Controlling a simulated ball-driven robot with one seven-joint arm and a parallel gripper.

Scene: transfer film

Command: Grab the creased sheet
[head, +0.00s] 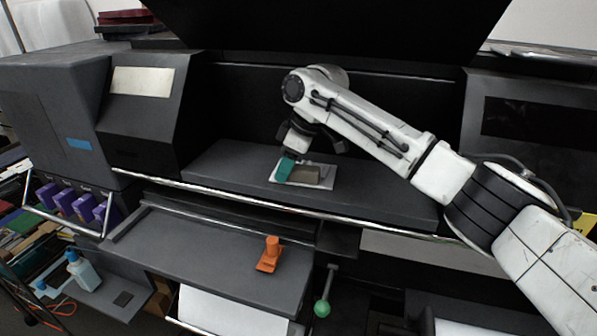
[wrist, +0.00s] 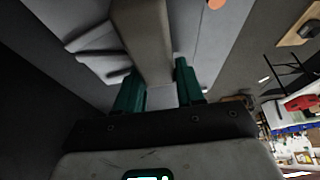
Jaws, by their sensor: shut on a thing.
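A pale sheet (head: 328,183) lies on the dark grey bed of the machine in the head view. In the wrist view, a pale surface with raised folds at its left, apparently the creased sheet (wrist: 92,42), spreads beyond the fingers. A grey-brown block (head: 305,175) rests on or just above the sheet and covers its middle. My gripper (head: 287,168) has teal fingers and is low over the sheet's left part. In the wrist view, the block (wrist: 143,35) runs between the two fingers of my gripper (wrist: 159,85), which is shut on it. The fingertip contact is partly hidden.
The dark bed (head: 225,165) is clear to either side of the sheet. A metal rail (head: 300,212) runs along its front edge. An orange object (head: 270,255) stands on the lower shelf, with a green-knobbed lever (head: 322,306) to its right. A black hood (head: 330,35) overhangs above.

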